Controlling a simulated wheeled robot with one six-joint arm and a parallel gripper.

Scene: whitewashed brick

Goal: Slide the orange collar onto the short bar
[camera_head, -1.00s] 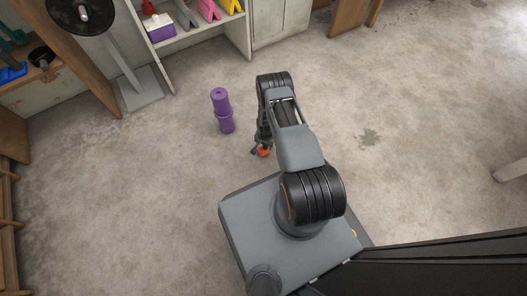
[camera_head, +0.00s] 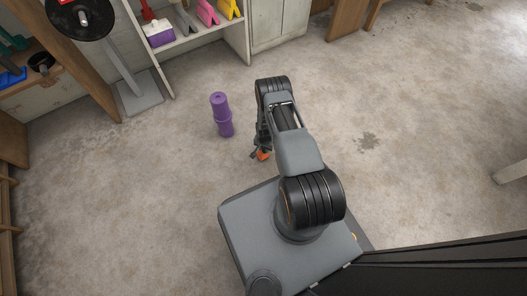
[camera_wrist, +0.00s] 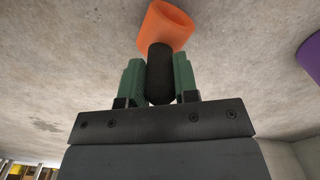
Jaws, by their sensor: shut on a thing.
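The orange collar (camera_wrist: 165,25) is a hollow ring with a rounded black grip (camera_wrist: 160,75), seen up close in the wrist view. My gripper (camera_wrist: 158,78) has its green fingers shut on that black grip, with the collar beyond the fingertips. In the head view the collar (camera_head: 263,155) shows as a small orange patch beside my gripper (camera_head: 259,151), low over the floor and partly hidden by my arm. At the upper left, a grey stand carries a black disc (camera_head: 66,22). A short pale bar end (camera_head: 83,18) pokes out of its middle.
The stand's grey base (camera_head: 142,95) rests near a wooden panel. A shelf (camera_head: 200,40) with coloured items is behind. Bare floor lies between.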

